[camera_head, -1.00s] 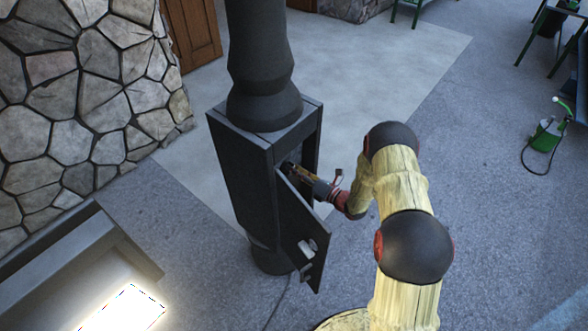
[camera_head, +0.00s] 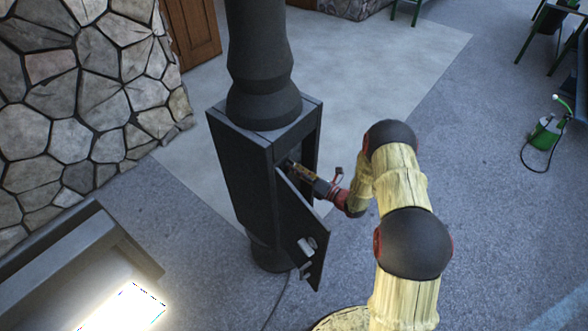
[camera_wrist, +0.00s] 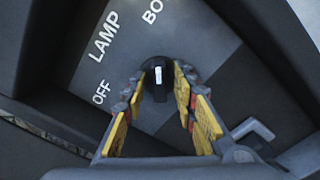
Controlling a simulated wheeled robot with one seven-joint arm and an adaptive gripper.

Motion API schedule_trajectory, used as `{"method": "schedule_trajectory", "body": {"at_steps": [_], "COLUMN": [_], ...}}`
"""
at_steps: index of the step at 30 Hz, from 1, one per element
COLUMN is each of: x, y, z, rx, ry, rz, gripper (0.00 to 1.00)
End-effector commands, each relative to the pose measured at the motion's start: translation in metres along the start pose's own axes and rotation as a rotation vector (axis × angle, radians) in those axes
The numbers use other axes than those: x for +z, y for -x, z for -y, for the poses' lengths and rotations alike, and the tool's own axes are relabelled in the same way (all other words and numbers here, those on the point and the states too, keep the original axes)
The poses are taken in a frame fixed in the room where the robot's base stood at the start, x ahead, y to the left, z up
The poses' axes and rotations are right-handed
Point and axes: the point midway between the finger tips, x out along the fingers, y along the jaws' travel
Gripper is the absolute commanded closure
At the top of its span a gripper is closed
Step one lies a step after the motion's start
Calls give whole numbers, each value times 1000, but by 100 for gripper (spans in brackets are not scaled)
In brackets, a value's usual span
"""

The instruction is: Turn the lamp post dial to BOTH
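The lamp post (camera_head: 240,170) is a dark box with a thick round column on top. Its door (camera_head: 303,235) hangs open toward the front. The wrist view shows a panel inside with the words OFF, LAMP and a cut-off "BO". The dial (camera_wrist: 157,73) is a black knob with a white mark on its face; I cannot tell which word it points at. My gripper (camera_wrist: 160,80) has its yellow-padded fingers apart, with the dial between the tips; contact is not clear. In the head view my gripper (camera_head: 293,168) reaches into the box, its tips hidden.
The open door stands just below my gripper in the head view. A grey lever-like handle (camera_wrist: 252,130) shows at right in the wrist view. A stone wall (camera_head: 80,100) is at left, and a green sprayer-like object (camera_head: 547,132) stands on the open floor at right.

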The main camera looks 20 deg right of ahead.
Motion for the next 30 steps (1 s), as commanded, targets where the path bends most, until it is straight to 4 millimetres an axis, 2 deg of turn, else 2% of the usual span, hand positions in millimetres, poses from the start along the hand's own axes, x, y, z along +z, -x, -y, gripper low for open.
{"method": "schedule_trajectory", "body": {"at_steps": [9, 13, 17, 24, 30], "x": [0, 1, 2, 2, 1], "y": [0, 9, 30, 80, 109], "z": [0, 0, 1, 1, 1], "rx": [1, -1, -3, -3, -1], "ry": [1, 0, 1, 1, 0], "rz": [0, 2, 3, 3, 2], "gripper": [68, 68, 68, 68, 68]}}
